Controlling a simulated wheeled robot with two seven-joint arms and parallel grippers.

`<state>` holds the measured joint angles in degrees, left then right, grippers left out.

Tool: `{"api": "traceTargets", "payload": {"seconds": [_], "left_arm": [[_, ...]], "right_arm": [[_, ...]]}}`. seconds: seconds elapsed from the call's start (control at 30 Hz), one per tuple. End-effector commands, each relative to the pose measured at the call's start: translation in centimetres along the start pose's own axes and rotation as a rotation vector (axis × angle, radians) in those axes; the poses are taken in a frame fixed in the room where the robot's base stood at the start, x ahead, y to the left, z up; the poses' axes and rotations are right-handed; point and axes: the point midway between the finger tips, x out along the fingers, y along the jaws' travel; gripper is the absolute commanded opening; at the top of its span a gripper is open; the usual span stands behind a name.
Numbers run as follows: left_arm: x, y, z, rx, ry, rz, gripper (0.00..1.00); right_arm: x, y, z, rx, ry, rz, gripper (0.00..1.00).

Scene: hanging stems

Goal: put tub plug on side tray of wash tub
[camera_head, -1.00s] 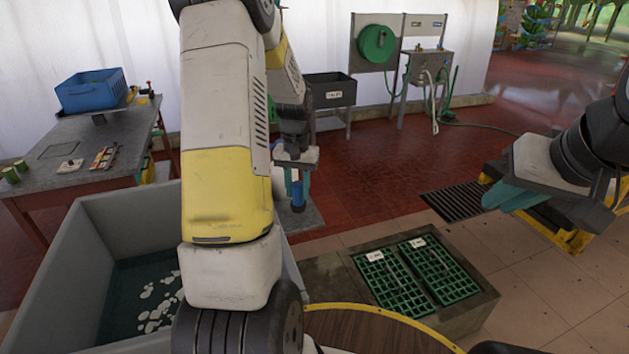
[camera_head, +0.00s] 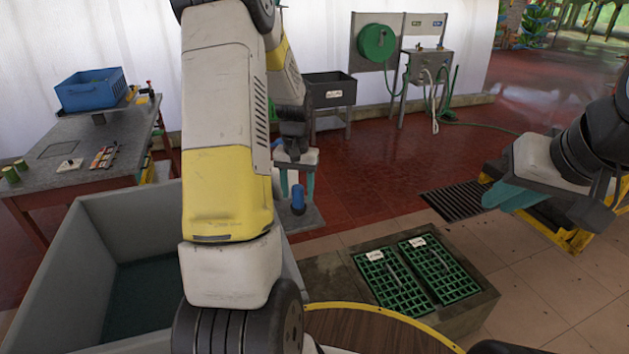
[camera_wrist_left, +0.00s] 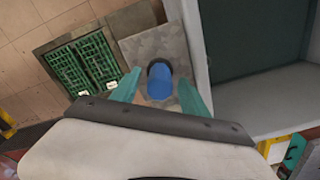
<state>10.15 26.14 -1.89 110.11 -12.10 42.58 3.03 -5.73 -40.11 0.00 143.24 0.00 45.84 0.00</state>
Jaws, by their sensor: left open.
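The tub plug (camera_head: 298,198), a blue handle on a dark base, stands upright on the grey side tray (camera_head: 313,219) beside the wash tub (camera_head: 52,264). My left gripper (camera_head: 297,184) is open just above the plug, its teal fingers apart on either side. The left wrist view also shows the plug (camera_wrist_left: 160,83) between the open fingers (camera_wrist_left: 157,92), with a gap on both sides, and the bare tray (camera_wrist_left: 150,46) behind it. My left arm hides part of the tub. My right gripper (camera_head: 507,197) hangs at the right, away from the tray; its finger gap is unclear.
Two green grates (camera_head: 402,278) lie in a stone surround right of the tray. A grey table (camera_head: 90,145) with a blue crate (camera_head: 90,90) stands at the left. A dark sink (camera_head: 330,92) and green hose reel (camera_head: 376,43) are at the back. Red floor between is clear.

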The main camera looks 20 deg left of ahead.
Motion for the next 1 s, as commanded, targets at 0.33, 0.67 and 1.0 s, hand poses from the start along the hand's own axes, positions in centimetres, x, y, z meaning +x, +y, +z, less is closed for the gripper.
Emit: {"api": "traceTargets", "payload": {"seconds": [0.33, 0.67, 1.0], "left_arm": [[-7.1, 0.0, -0.2, 0.000, 0.007, -0.001, 0.53], [-11.5, 0.1, 0.0, 0.001, 0.005, 0.001, 0.53], [-19.0, 4.2, 7.0, 0.052, 0.187, 0.060, 0.53]], "right_arm": [[0.0, 0.0, 0.0, 0.000, 0.000, 0.000, 0.17], [0.0, 0.0, 0.0, 0.000, 0.000, 0.000, 0.17], [0.0, 0.0, 0.0, 0.000, 0.000, 0.000, 0.17]]}}
